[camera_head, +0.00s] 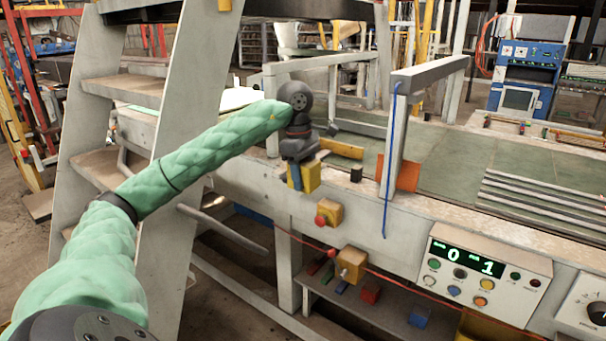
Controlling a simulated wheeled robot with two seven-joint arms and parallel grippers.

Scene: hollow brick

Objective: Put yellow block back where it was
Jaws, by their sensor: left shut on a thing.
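My left arm reaches in from the left, and my left gripper (297,172) points down at the near edge of the workbench. It is shut on a yellow block (311,177), held upright just in front of the bench edge. A dark bluish finger covers part of the block's near side. Whether the block touches the bench cannot be told. My right gripper is not in view.
The green-topped bench (450,170) carries a yellow bar (342,148), a small black cylinder (356,174), an orange piece (405,175) by a grey post, and metal rods (530,195). Below are button boxes (328,213) and a control panel (485,270). Grey stairs (190,100) stand left.

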